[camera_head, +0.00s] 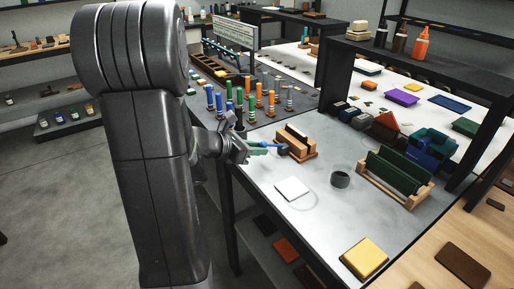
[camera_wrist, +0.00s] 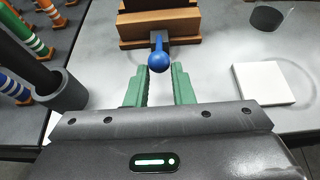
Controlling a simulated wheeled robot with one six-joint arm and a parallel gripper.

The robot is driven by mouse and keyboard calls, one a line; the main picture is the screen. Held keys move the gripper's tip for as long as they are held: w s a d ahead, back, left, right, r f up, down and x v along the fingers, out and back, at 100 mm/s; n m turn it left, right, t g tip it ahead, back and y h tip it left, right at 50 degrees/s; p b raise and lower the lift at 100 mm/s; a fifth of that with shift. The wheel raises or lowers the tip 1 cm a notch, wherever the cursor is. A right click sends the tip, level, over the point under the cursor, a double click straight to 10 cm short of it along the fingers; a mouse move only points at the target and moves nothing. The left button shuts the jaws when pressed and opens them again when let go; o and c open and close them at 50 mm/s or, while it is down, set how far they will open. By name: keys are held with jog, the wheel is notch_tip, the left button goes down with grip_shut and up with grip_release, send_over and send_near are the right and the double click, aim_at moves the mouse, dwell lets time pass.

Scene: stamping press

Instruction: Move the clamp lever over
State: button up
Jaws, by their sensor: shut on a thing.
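The clamp lever, blue with a round ball knob (camera_wrist: 159,62), sticks out toward me from the wooden stamping press (camera_wrist: 158,24). In the head view the lever (camera_head: 271,146) lies about level in front of the press (camera_head: 298,145), which stands near the table's left edge. My gripper (camera_head: 257,147) reaches in from the left at the lever's end. In the wrist view my gripper's green fingers (camera_wrist: 159,70) stand on either side of the knob, shut on it. The lever's far end at the press is partly hidden.
A white square pad (camera_head: 292,188) and a dark round cup (camera_head: 340,177) sit on the grey table near the press. Several coloured posts (camera_head: 250,97) stand behind. A green rack (camera_head: 397,172) is to the right. The table's front middle is clear.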

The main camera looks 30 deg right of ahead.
aim_at(254, 165)
jog(key=shift+a+f, duration=0.15)
jog(key=shift+f, duration=0.45)
jog(key=shift+a+b, duration=0.1)
jog(key=shift+b, duration=0.25)
grip_shut()
jog(key=shift+a+f+b, duration=0.15)
jog(key=shift+f+b, duration=0.65)
jog(key=shift+f, duration=0.05)
jog(key=shift+o, duration=1.6)
grip_release()
